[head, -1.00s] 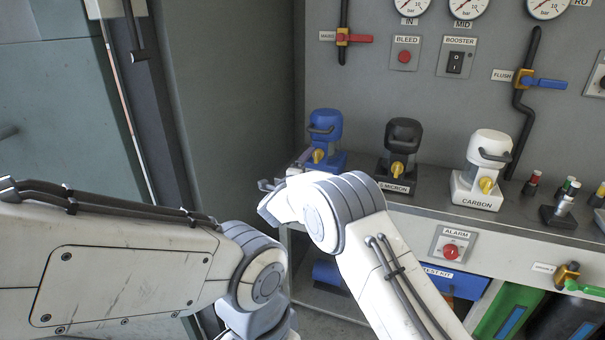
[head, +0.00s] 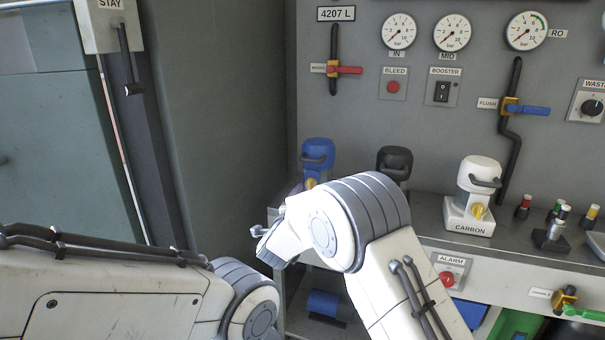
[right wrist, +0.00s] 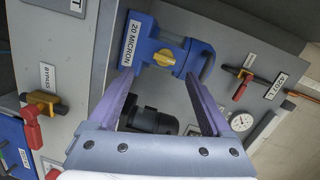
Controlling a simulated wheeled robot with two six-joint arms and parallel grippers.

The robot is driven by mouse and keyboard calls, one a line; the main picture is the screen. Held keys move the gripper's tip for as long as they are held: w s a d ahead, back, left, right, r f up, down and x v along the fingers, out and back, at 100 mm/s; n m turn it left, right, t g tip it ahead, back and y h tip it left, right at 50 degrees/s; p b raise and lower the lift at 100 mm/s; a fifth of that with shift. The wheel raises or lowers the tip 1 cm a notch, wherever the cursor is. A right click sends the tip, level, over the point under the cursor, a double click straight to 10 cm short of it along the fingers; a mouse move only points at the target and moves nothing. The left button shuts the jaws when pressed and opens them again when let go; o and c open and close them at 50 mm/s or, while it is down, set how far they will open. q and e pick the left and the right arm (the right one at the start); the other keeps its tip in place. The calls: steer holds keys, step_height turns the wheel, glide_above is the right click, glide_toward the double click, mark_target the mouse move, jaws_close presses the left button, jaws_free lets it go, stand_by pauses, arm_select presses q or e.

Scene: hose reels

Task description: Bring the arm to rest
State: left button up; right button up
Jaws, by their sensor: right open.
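My right arm (head: 360,230) reaches up in the head view, its wrist in front of the lower part of a blue filter housing (head: 317,155). In the right wrist view my right gripper (right wrist: 159,75) is open, its two purple fingers apart with nothing clamped between them. The blue housing (right wrist: 150,50), labelled 20 MICRON, with a yellow knob (right wrist: 164,57), lies just beyond the fingertips; whether they touch it I cannot tell. My left arm (head: 120,290) comes in at lower left; its gripper is out of view.
A black housing (head: 394,162) and a white CARBON housing (head: 472,190) stand on the shelf. Gauges (head: 452,33), a red-handled valve (head: 345,70) and a blue-handled valve (head: 527,110) are on the grey panel. A STAY lever box (head: 108,25) is at upper left.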

steer(key=s+d+f+n+g+y, duration=0.1)
steer(key=s+d+f+n+g, duration=0.35)
steer(key=s, duration=0.75)
steer(key=s+d+f+n+g+y, duration=0.1)
steer(key=s+d+f+n+g, duration=0.1)
steer(key=s+d+n+g, duration=0.65)
steer(key=s+d+f+n+g+y, duration=0.1)
steer(key=s+d+f+n, duration=0.4)
steer(key=s, duration=1)
steer(key=s+a+r+n+g+y, duration=0.1)
steer(key=s+a+r+n, duration=0.3)
steer(key=s+a, duration=0.25)
steer(key=s+a+r+n+g, duration=0.25)
steer(key=s+a+r, duration=0.2)
steer(key=s, duration=0.25)
step_height(320, 180, up, 20)
steer(key=p, duration=2)
steer(key=shift+w+t+p, duration=0.3)
steer(key=shift+t, duration=0.15)
steer(key=shift+d+n, duration=0.1)
steer(key=shift+n, duration=0.15)
